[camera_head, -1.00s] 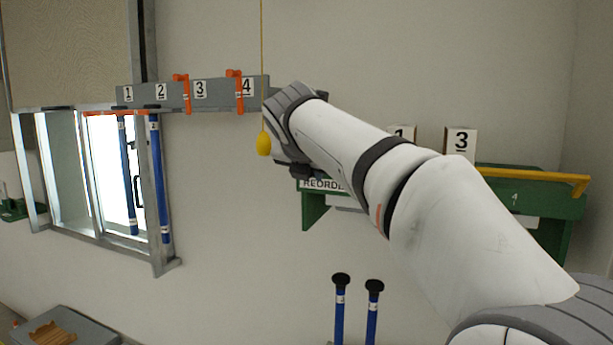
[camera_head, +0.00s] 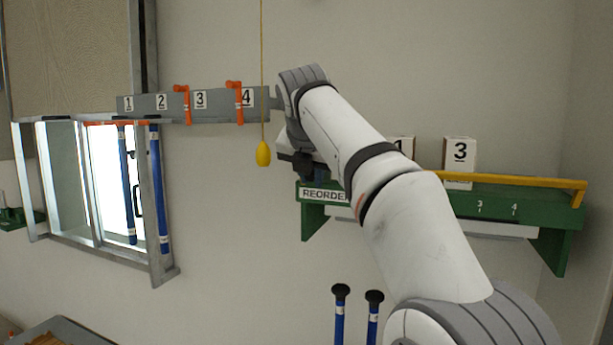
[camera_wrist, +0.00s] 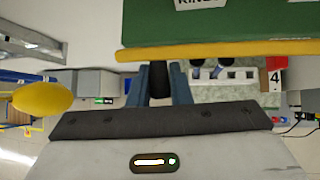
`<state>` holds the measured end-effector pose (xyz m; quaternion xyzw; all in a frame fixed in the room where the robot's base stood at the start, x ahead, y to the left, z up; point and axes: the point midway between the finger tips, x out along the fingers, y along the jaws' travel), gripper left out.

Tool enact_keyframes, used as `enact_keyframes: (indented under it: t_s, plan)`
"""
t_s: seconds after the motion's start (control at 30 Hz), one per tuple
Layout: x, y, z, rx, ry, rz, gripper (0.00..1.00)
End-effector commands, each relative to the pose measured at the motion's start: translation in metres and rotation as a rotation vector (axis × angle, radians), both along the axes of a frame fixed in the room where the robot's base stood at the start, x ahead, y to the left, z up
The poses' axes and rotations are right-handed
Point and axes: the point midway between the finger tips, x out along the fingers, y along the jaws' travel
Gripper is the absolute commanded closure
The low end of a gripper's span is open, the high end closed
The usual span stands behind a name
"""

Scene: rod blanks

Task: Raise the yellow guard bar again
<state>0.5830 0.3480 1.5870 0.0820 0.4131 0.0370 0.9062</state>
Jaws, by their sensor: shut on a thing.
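The yellow guard bar (camera_head: 515,179) runs along the green shelf (camera_head: 545,212), a little above its front edge, with a short downturned end at the right. Its left part is hidden behind my arm. My gripper (camera_head: 303,168) is at the shelf's left end, beside the REORDER sign. In the wrist view, the bar (camera_wrist: 225,49) crosses level just beyond the fingertips of my gripper (camera_wrist: 160,66). The exact contact is partly hidden.
A yellow pull knob (camera_head: 263,153) hangs on a cord just left of my gripper. Number cards, including card 3 (camera_head: 459,162), stand on the shelf. A grey rack (camera_head: 215,100) with orange hooks is on the wall. Blue rods (camera_head: 340,315) stand below the shelf.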

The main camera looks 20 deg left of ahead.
Motion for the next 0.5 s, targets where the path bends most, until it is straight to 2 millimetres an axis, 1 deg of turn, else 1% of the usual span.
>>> enact_keyframes:
  t_s: [0.03,0.17,0.2,0.43,0.5]
  plan:
    - [0.0000,-0.0006,0.0041,0.005,-0.009,0.000,1.00]
    - [0.0000,-0.0007,0.0040,0.004,-0.009,-0.001,1.00]
    - [0.0000,-0.0008,0.0042,0.004,-0.009,-0.001,0.81]
    - [0.0001,-0.0006,0.0024,0.003,-0.006,-0.001,0.63]
    - [0.0002,-0.0006,0.0018,0.001,-0.005,-0.001,0.62]
